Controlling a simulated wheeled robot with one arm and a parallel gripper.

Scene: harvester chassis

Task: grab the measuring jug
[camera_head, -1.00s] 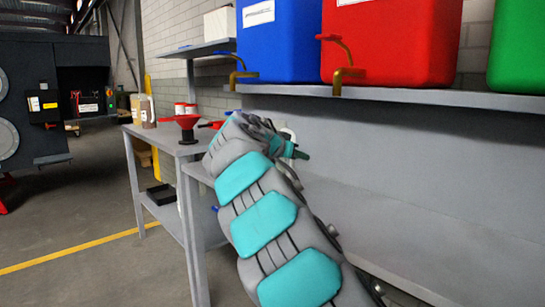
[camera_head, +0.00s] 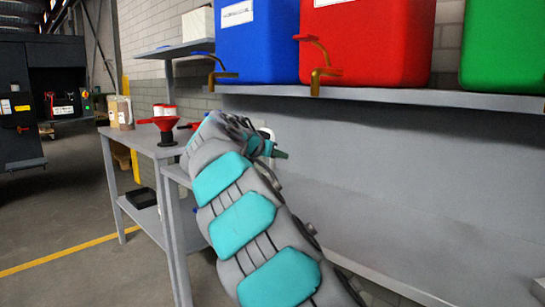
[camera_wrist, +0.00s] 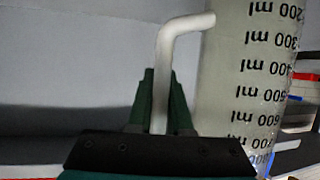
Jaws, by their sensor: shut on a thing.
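The measuring jug (camera_wrist: 245,75) is a clear, pale cylinder with black ml markings, which appear upside down in the wrist view. Its whitish bent handle (camera_wrist: 163,65) comes off the left side of the body. My gripper (camera_wrist: 161,88) has its two dark green fingers on either side of this handle and is shut on it. The jug's body is to the right of the fingers, and its ends are cut off by the frame. In the head view my arm hides most of the gripper and jug; only a small white bit (camera_head: 266,132) shows behind the wrist.
A shelf (camera_head: 400,97) with blue (camera_head: 256,45), red (camera_head: 370,45) and green (camera_head: 505,50) containers with taps runs above my arm. A grey table (camera_head: 150,140) on the left bears a red funnel (camera_head: 166,128) and other containers. Open floor lies at left.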

